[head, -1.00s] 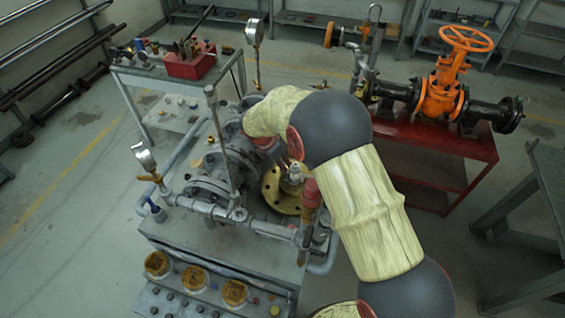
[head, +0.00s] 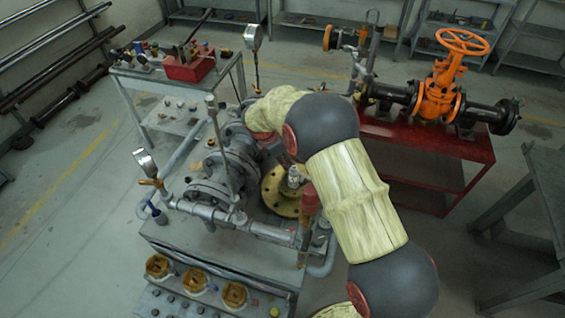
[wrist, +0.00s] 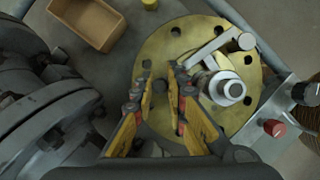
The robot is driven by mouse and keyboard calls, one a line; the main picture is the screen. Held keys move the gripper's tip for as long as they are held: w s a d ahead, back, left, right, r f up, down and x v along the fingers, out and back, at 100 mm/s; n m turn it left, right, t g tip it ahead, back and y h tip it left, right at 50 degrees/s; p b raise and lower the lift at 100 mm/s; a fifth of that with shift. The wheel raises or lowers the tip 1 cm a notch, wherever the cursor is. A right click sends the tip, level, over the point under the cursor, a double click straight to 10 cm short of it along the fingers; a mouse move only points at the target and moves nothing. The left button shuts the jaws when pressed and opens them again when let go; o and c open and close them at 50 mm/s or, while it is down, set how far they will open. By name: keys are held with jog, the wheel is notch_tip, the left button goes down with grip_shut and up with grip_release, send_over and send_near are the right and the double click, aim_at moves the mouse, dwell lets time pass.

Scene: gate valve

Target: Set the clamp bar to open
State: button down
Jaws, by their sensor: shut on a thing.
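In the wrist view a round brass flange (wrist: 205,125) with bolt holes lies under my gripper (wrist: 161,76). A pale grey bar (wrist: 212,47), which looks like the clamp bar, slants across the flange, its lower-left end close to my right finger. A round metal stem (wrist: 231,89) stands right of the fingers. I cannot tell whether this knob belongs to the bar. In the head view the flange (head: 279,203) is partly covered by my arm, and the fingers are hidden.
Grey pipework and a large valve body (head: 212,180) stand left of the flange. A red-handled upright part (head: 309,200) is close on its right. A brown open box (wrist: 86,22) sits by the flange. An orange valve (head: 441,95) stands on a red bench behind.

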jog(key=w+d+m+p, duration=0.1)
jog(key=d+m, duration=0.1)
jog(key=w+d+m+g+p, duration=0.1)
jog(key=d+m, duration=0.1)
jog(key=w+d+m+g, duration=0.1)
jog(key=w+d+m, duration=0.1)
jog(key=shift+d+r+p, duration=0.1)
jog(key=shift+d+p, duration=0.15)
jog(key=shift+p, duration=0.15)
jog(key=shift+w+d+m+g+p, duration=0.15)
jog(key=shift+d+m+g, duration=0.2)
jog(key=shift+d+m, duration=0.4)
jog(key=shift+w+d+m+g+p, duration=0.15)
jog(key=shift+d+m+g, duration=0.2)
jog(key=shift+d+m, duration=0.4)
jog(key=shift+d, duration=0.1)
jog(key=c, duration=2.1)
grip_release()
jog(key=shift+o, duration=0.2)
jog(key=shift+s, duration=0.1)
jog(key=v, duration=1.1)
jog(key=shift+r, duration=0.35)
jog(key=shift+w, duration=0.2)
